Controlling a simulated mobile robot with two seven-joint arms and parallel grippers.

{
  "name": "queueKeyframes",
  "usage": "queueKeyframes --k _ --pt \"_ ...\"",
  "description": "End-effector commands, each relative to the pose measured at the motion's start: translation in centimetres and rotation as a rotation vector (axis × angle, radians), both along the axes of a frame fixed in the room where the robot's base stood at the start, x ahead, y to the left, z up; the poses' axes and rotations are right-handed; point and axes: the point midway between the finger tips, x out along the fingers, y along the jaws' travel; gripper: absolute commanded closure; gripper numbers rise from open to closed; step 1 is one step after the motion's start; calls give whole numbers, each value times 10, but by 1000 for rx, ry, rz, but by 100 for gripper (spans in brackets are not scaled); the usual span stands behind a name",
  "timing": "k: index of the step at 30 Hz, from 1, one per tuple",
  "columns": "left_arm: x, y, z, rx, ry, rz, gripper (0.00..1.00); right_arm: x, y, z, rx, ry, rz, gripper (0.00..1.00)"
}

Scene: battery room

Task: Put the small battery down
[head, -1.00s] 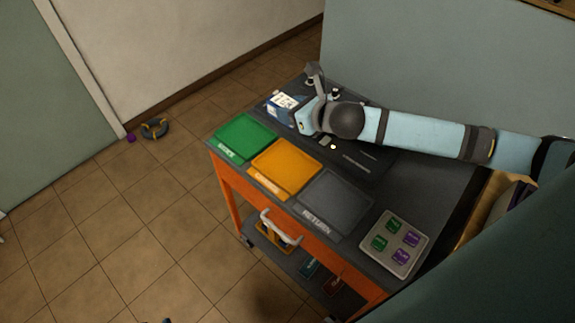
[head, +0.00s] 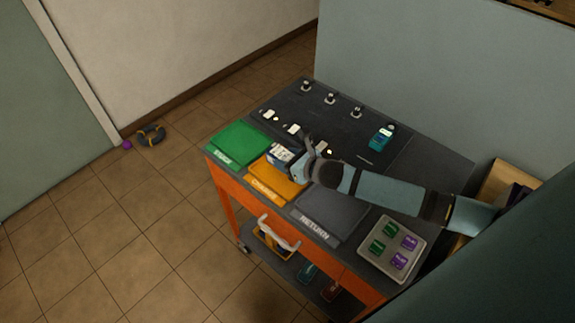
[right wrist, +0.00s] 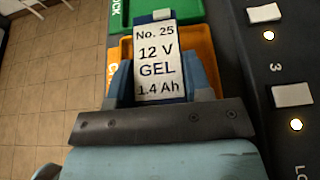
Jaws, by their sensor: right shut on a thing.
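The small battery (head: 279,154) is a blue box with a white label. In the right wrist view the label (right wrist: 155,62) reads No. 25, 12 V GEL, 1.4 Ah. My right gripper (head: 291,153) is shut on it, with a finger on each side. The battery is at the back edge of the orange mat (head: 270,184), which also shows behind it in the right wrist view (right wrist: 204,66). Whether it touches the mat cannot be told. The battery's underside is hidden. My left gripper is not in view.
The green mat (head: 238,142) lies left of the orange one, the grey RETURN mat (head: 325,212) right. A tray (head: 376,261) holds green and purple blocks at the cart's right end. A teal battery (head: 381,138) stands at the back near black-and-white knobs (head: 330,98).

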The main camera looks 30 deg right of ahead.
Motion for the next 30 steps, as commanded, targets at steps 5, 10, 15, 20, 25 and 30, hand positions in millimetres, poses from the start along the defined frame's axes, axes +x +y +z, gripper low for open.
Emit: queueKeyframes --k 5,10,15,20,25,30 --pt "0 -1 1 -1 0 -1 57 0 1 -24 3 1 -1 98" --pt "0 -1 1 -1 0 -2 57 1 0 -27 1 -2 0 98" --pt "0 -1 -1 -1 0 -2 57 1 0 -29 1 -2 0 98" --pt "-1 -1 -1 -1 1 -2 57 0 0 -31 0 1 0 31" --pt "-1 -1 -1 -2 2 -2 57 0 0 -31 0 1 0 29" --pt "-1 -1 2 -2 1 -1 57 0 0 -27 1 1 0 29"
